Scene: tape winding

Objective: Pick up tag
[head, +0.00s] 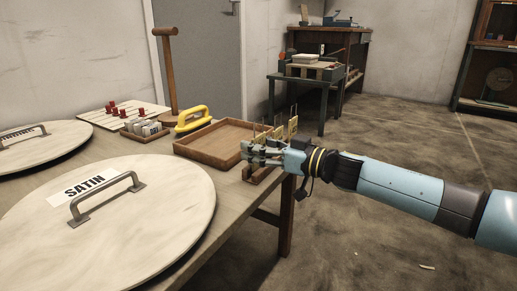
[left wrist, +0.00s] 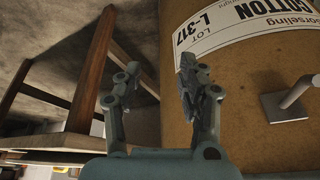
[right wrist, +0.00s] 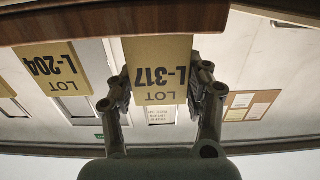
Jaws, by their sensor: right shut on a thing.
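In the right wrist view, a yellow-tan tag (right wrist: 158,55) printed "LOT L-317" appears upside down between the fingers of my right gripper (right wrist: 157,88), which is shut on it. The tag's far end meets a wooden strip. Another tag (right wrist: 52,68), "LOT L-204", stands to its left, apart from my fingers. In the head view my right gripper (head: 262,151) is at the table's right edge, beside several small upright tags (head: 280,130) in a wooden holder (head: 262,174). My left gripper (left wrist: 155,85) is open and empty in the left wrist view.
A brown drum (left wrist: 245,90) labelled "COTTON LOT L-317" stands close to my left gripper. On the table are a round "SATIN" lid (head: 140,215), an empty wooden tray (head: 215,142), a yellow-handled tool (head: 193,119) and red-topped pieces (head: 122,112). Open floor lies to the right.

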